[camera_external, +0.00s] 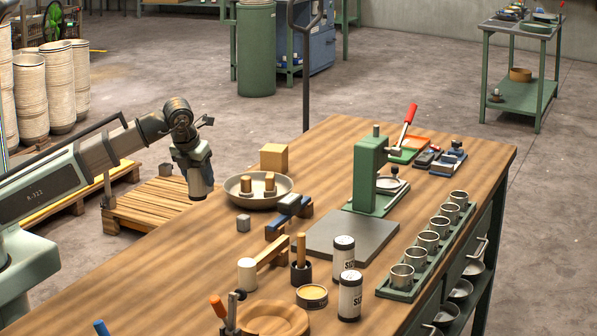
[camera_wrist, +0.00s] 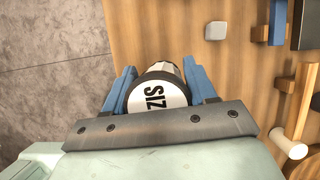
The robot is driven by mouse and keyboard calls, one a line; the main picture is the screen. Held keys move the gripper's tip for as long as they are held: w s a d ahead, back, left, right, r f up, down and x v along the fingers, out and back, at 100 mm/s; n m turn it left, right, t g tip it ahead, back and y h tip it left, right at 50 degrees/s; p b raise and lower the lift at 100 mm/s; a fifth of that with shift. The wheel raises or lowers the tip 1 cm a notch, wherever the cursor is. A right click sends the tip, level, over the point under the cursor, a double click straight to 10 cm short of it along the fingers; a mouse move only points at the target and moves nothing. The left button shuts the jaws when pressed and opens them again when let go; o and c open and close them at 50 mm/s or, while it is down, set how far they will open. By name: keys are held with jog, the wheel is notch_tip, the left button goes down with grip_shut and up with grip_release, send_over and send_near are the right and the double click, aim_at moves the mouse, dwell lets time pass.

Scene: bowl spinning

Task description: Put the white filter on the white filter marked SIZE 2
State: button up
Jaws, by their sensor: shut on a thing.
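My gripper (camera_external: 198,178) is above the left edge of the workbench, at the left of the external view. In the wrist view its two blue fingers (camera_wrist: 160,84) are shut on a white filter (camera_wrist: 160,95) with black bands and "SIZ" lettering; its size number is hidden. Two more white filters with black tops and "SIZ" lettering stand upright on the bench in the external view, one farther back (camera_external: 344,262) and one nearer (camera_external: 350,300). Their size numbers are not readable. The held filter is well apart from both.
A white-headed mallet (camera_external: 246,273), a round tin (camera_external: 312,297) and a wooden dish (camera_external: 273,318) lie near the standing filters. A grey plate (camera_external: 330,235), green press (camera_external: 370,170), rack of metal cups (camera_external: 415,284), pan (camera_external: 240,197) and small grey cube (camera_external: 243,223) also occupy the bench.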

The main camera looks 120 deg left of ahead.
jog(key=shift+r, duration=0.3)
jog(key=w+d+r+m+t, duration=0.1)
jog(key=w+d+r+m, duration=0.15)
jog(key=w+d, duration=0.8)
jog(key=w+d+r+m, duration=0.2)
jog(key=w+d+r, duration=0.15)
jog(key=w, duration=1.45)
jog(key=w+d+r+m+t, duration=0.1)
jog(key=w+d+r+m, duration=0.1)
jog(key=w+d, duration=0.95)
jog(key=n, duration=0.2)
send_over(354, 274)
jog(key=shift+m, duration=0.25)
jog(key=shift+f, duration=3.55)
jog(key=shift+f, duration=0.1)
jog(key=o, duration=1.1)
